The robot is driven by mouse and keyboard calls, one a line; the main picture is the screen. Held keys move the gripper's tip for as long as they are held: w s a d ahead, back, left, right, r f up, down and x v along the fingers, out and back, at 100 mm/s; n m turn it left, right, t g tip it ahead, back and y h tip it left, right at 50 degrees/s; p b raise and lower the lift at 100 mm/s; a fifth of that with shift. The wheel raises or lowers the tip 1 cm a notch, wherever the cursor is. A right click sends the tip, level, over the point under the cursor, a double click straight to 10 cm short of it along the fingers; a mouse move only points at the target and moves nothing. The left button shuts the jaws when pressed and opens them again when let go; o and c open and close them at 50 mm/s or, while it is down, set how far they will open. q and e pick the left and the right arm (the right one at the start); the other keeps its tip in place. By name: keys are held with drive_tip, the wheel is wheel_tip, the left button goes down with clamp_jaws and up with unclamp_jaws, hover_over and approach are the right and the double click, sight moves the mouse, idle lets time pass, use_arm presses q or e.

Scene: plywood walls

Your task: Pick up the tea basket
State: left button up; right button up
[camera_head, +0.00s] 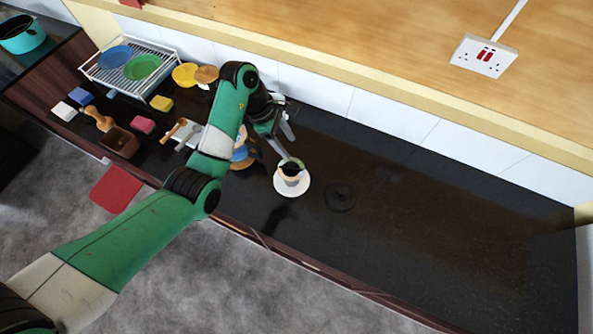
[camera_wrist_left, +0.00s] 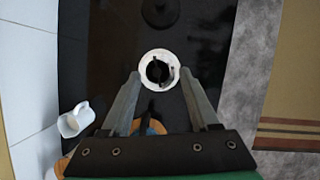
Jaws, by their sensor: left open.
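A white cup (camera_head: 283,176) stands upright on a white saucer (camera_head: 303,187) on the dark counter. A dark tea basket (camera_head: 291,169) appears to sit inside the cup. In the wrist view the tea basket (camera_wrist_left: 157,71) shows as a dark shape with small projections inside the pale rim. My left gripper (camera_head: 282,146) is open and points down at the cup from just behind it. In the wrist view the fingers (camera_wrist_left: 160,73) lie on either side of the cup, with nothing held. Whether they touch it cannot be told. My right gripper is not in view.
A black round lid-like disc (camera_head: 340,196) lies right of the saucer. A white jug (camera_wrist_left: 76,120) stands by the wall. A dish rack (camera_head: 128,68), sponges and a brown box (camera_head: 119,143) are at the left. The counter's right side is clear.

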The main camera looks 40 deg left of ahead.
use_arm(q)
drive_tip(key=s+a+f+n, duration=0.1)
drive_tip(key=s+a+f, duration=0.1)
drive_tip(key=a+f, duration=0.15)
drive_tip(key=b, duration=0.1)
hover_over(291, 164)
drive_tip(key=s+a, duration=0.2)
wheel_tip(291, 164, down, 5)
drive_tip(key=shift+w+f, duration=0.1)
drive_tip(key=b+x, duration=0.1)
drive_tip(key=x, duration=0.4)
drive_tip(key=shift+a+f, duration=0.15)
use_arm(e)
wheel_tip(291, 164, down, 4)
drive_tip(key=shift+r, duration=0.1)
use_arm(q)
drive_tip(key=shift+c, duration=0.2)
clamp_jaws()
